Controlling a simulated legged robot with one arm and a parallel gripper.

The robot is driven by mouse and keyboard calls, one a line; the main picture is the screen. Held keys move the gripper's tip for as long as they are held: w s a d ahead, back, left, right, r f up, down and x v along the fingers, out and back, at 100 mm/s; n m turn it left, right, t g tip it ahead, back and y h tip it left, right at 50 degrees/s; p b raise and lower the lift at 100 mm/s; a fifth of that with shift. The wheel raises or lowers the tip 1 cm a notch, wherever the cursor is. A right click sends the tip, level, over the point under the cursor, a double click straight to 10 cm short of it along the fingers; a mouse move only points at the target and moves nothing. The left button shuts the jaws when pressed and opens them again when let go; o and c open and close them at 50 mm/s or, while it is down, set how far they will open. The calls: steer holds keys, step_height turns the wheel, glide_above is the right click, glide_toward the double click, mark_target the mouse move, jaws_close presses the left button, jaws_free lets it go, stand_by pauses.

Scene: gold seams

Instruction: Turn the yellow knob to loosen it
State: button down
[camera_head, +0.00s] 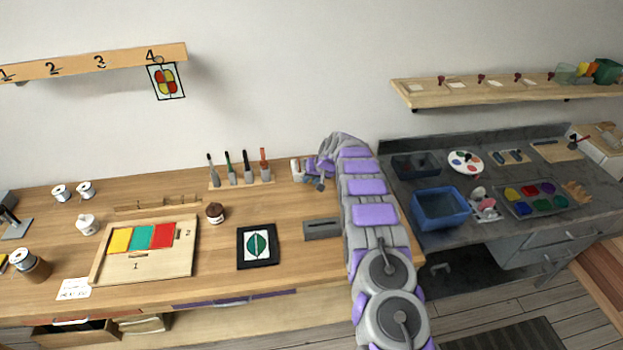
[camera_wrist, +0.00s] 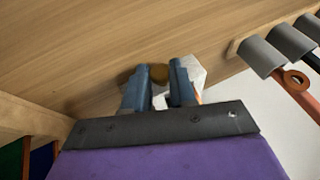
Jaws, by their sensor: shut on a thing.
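In the head view my gripper (camera_head: 318,180) is at the back right of the wooden workbench (camera_head: 280,205), beside a small white thing (camera_head: 295,168). The knob cannot be made out there.
A grey slotted block (camera_head: 322,229) and a leaf-patterned tile (camera_head: 257,246) lie nearer the front. A dark counter with a blue bin (camera_head: 440,208) is right.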

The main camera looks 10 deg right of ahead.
steer(key=shift+d+r, duration=0.1)
steer(key=shift+a+r+h+p, duration=0.2)
steer(key=shift+a+h+p, duration=0.3)
steer(key=shift+p, duration=0.45)
steer(key=shift+n+h+p, duration=0.3)
steer(key=shift+h+p, duration=0.4)
steer(key=shift+p, duration=0.15)
steer(key=h, duration=0.2)
steer(key=h+p, duration=0.1)
steer(key=shift+a+f+n, duration=0.2)
steer(key=shift+a+n, duration=0.05)
steer(key=shift+n, duration=0.05)
steer(key=shift+a+n+h+b, duration=0.15)
steer(key=shift+n+h+b, duration=0.15)
steer(key=shift+h, duration=0.9)
steer(key=c, duration=0.9)
jaws_free()
steer(key=shift+a, duration=0.1)
